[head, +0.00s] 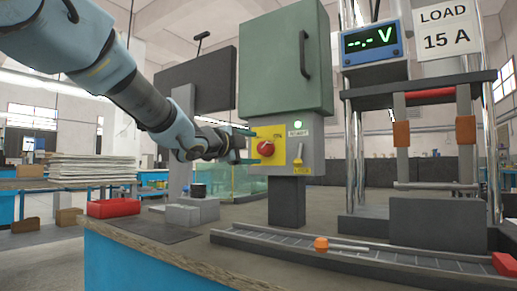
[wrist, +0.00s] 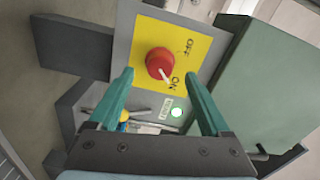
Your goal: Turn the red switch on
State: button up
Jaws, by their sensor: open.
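The red switch (head: 265,148) is a round knob on a yellow plate (head: 279,157) on the front of a grey-green cabinet (head: 285,65). In the wrist view the red knob (wrist: 160,63) lies just beyond and between the fingertips. Its white mark points toward the ON label (wrist: 174,83); the OFF label (wrist: 185,47) is on the other side. My gripper (head: 251,147) is open at the knob, one finger above and one below it in the head view. In the wrist view my gripper (wrist: 158,77) shows a gap on both sides of the knob; contact is not visible.
A green lamp (head: 297,125) glows beside the plate, above a yellow lever (head: 299,152). A meter (head: 372,42) shows dashes and V on a rack at the right. A battery rail (head: 340,252) lies in front. A red tray (head: 114,208) sits at the left.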

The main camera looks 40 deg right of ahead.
jog(key=v, duration=0.6)
jog(key=shift+a+p, duration=0.25)
jog(key=shift+p, duration=0.1)
jog(key=shift+s, duration=0.1)
